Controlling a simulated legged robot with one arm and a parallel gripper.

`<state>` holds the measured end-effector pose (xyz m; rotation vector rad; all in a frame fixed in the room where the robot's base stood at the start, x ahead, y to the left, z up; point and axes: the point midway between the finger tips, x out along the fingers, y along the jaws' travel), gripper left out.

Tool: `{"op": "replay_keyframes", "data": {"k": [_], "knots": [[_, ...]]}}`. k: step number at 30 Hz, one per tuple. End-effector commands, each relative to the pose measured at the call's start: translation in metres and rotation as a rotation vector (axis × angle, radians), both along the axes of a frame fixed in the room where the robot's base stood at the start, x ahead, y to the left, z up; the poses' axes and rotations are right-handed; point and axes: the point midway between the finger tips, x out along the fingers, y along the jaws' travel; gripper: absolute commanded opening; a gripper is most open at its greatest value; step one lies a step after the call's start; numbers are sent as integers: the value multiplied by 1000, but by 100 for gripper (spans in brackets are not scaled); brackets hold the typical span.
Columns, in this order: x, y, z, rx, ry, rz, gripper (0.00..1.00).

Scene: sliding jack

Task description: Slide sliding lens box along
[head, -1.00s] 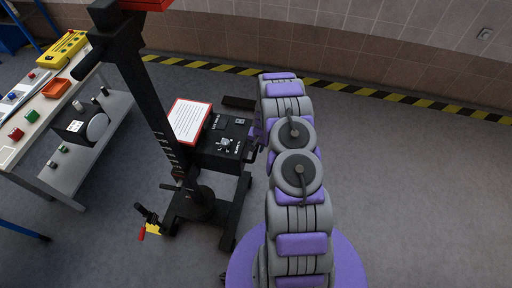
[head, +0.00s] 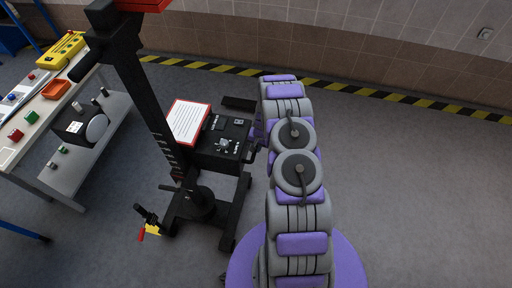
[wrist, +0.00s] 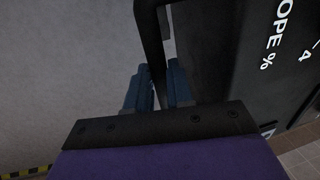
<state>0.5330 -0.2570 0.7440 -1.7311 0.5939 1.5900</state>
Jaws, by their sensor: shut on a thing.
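The lens box is a black box (head: 232,131) with knobs and white markings, mounted beside the black column in the head view. Its side also fills the right of the wrist view (wrist: 235,60), with white lettering. A black bar handle (wrist: 150,40) stands out from the box. My gripper (wrist: 158,88) has its blue fingers on either side of this handle and is shut on it. In the head view my arm hides most of the gripper, at the box's right edge.
The black column (head: 140,85) stands on a wheeled base (head: 203,207). A red-edged white sheet (head: 187,122) lies beside the box. A workbench (head: 45,110) with tools stands at left. A tiled wall with a striped floor line lies behind. The floor at right is clear.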

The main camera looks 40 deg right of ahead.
Motion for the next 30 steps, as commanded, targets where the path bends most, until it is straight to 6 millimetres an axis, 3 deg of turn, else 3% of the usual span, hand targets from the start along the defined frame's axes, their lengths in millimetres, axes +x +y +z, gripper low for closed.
{"op": "replay_keyframes", "data": {"k": [14,27,30], "knots": [[0,0,-10,0,0,-3,0],[-1,0,-92,0,2,-3,0],[-2,0,-102,1,4,-1,0]]}}
